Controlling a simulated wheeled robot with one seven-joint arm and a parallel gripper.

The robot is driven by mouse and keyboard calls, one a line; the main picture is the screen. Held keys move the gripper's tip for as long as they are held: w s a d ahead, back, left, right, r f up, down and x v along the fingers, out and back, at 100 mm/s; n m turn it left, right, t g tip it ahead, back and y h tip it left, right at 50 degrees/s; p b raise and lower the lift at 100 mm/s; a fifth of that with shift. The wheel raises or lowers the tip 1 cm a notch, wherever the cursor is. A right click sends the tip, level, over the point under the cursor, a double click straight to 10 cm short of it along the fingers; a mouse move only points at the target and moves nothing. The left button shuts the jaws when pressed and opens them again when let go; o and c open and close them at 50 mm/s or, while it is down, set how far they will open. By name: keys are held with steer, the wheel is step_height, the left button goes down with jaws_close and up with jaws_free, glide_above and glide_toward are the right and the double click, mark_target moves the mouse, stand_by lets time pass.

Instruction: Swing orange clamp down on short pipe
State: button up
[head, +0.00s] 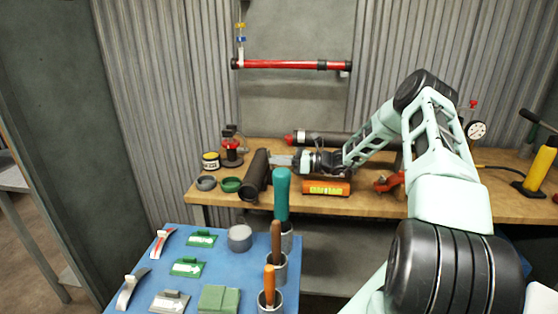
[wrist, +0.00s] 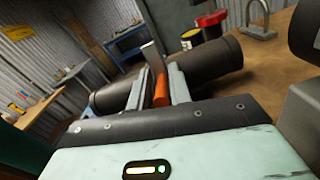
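My gripper (head: 283,161) is low over the workbench, beside the dark short pipe (head: 257,175). In the wrist view, my gripper's two fingers (wrist: 161,82) stand apart, with a narrow orange part (wrist: 161,88) between them, likely the orange clamp. A pale bar rises above the orange part. Whether the fingers press on it cannot be told. The dark pipe (wrist: 215,62) lies behind the fingers, which hide its middle. In the head view my gripper and wrist hide the clamp.
An orange box (head: 327,188) lies at the bench's front, close under my wrist. A red vise-like tool (head: 388,182) is to its right. A red-ended pipe (head: 320,138) lies behind my gripper. Green (head: 230,185) and grey rings are left of the pipe. A blue table (head: 210,254) with tools stands nearer.

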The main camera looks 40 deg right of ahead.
steer(key=shift+r, duration=0.15)
jaws_close()
steer(key=shift+w+r+g+h+p, duration=0.25)
steer(key=shift+h+p, duration=0.25)
steer(key=shift+p, duration=0.3)
steer(key=g+p, duration=0.1)
steer(key=h+p, duration=0.1)
steer(key=shift+w+a+r+g+p, duration=0.15)
steer(key=shift+r+g+p, duration=0.15)
steer(key=shift+g+p, duration=0.05)
steer(key=g+h+p, duration=0.1)
steer(key=g+p, duration=0.1)
steer(key=shift+w+a+r+h+p, duration=0.15)
steer(key=shift+w+a+h+p, duration=0.15)
steer(key=shift+h+p, duration=0.1)
steer(key=g+h+p, duration=0.2)
steer(key=p, duration=0.1)
steer(key=shift+w+a, duration=0.2)
steer(key=shift+w, duration=0.2)
steer(key=shift+f+g+p, duration=0.2)
steer(key=shift+g+p, duration=0.1)
steer(key=shift+p, duration=0.3)
steer(key=shift+h, duration=0.3)
